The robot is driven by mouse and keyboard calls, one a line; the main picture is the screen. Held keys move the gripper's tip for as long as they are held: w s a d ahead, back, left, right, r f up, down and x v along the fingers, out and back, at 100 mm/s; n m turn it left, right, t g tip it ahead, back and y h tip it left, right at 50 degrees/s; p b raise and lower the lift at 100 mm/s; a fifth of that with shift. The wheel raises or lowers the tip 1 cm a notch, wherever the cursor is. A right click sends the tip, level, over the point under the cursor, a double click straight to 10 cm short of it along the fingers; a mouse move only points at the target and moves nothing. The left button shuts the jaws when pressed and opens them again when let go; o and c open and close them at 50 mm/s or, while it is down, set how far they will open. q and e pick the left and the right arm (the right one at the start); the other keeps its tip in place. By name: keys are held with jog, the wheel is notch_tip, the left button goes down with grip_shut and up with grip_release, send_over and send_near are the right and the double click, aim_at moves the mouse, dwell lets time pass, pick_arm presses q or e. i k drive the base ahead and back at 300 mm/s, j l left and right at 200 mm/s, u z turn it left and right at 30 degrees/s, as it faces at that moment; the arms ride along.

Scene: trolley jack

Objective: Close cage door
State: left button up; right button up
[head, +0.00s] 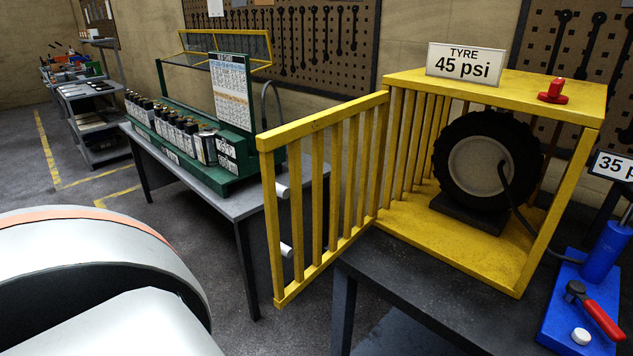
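The yellow cage (461,247) stands on a dark table at the right of the head view. Its barred yellow door (321,130) is swung wide open to the left, hinged at the cage's left front post. White cylindrical pieces (283,191) show behind the door's left end bars. A black tyre with a grey hub (479,165) stands upright inside the cage on a dark base, with a dark hose running from it. Neither of my grippers is in view. Only large white and orange parts of my own body show at the lower left.
A sign reading 45 psi (465,64) and a red valve handle (553,92) sit on the cage top. A blue pump (600,255) with a red lever stands right of the cage. A grey table (224,204) with a green rack is behind the door. Floor shows between the tables.

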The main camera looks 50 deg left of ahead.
aim_at(290, 133)
jog(key=j, duration=0.4)
jog(key=k+j+z, duration=0.15)
jog(key=j, duration=0.25)
jog(key=k+j, duration=0.1)
jog(key=j, duration=0.3)
jog(key=j+z, duration=0.1)
jog(key=j, duration=0.25)
jog(key=k+j+z, duration=0.1)
jog(key=j, duration=0.3)
jog(key=k+j, duration=0.2)
jog(key=j, duration=0.15)
jog(key=k+j+z, duration=0.1)
jog(key=j, duration=0.3)
